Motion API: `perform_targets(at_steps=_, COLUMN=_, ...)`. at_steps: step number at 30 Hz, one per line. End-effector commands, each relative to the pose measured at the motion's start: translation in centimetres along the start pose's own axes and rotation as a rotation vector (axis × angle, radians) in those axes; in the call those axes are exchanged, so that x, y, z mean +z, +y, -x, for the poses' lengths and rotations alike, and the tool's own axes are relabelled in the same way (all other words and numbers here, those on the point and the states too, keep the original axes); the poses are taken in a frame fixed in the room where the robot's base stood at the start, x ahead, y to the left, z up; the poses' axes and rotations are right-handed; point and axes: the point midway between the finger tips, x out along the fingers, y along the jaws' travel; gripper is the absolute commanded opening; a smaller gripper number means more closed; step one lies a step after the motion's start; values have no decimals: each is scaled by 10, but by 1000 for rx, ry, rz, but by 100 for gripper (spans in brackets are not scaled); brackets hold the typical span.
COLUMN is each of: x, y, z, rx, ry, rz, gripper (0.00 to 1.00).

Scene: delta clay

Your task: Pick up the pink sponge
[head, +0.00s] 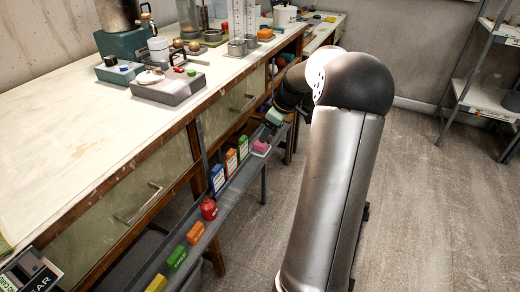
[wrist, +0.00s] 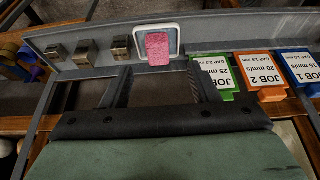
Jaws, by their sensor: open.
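The pink sponge (wrist: 157,46) lies in a small white-rimmed dish (wrist: 178,40) on the narrow grey shelf in the wrist view. In the head view the sponge (head: 261,145) shows small on the shelf along the bench front, just below my gripper (head: 272,124). In the wrist view my gripper (wrist: 160,72) is open, with one dark finger on each side and nothing between them. The sponge appears beyond the fingertips, between their lines and apart from both. The exact gap to the sponge is hard to tell.
Green (wrist: 217,77), orange (wrist: 261,75) and blue (wrist: 299,70) labelled boxes stand right of the dish. Several metal clips (wrist: 87,52) sit to its left.

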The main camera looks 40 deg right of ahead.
Motion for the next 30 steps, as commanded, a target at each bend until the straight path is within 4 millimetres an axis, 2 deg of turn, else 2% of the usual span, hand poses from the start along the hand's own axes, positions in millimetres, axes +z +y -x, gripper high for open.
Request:
perform_targets(at_steps=7, x=3, y=1, z=-16, rx=-1, ry=0, rz=-1, gripper=55)
perform_targets(at_steps=15, x=9, y=3, z=-54, rx=0, ry=0, rz=0, gripper=55)
perform_targets(at_steps=23, x=8, y=3, z=-56, rx=2, ry=0, rz=-1, gripper=55)
perform_targets(at_steps=28, x=8, y=3, z=-56, rx=1, ry=0, rz=-1, gripper=7)
perform_targets(at_steps=30, x=8, y=3, z=-56, rx=1, ry=0, rz=-1, gripper=7)
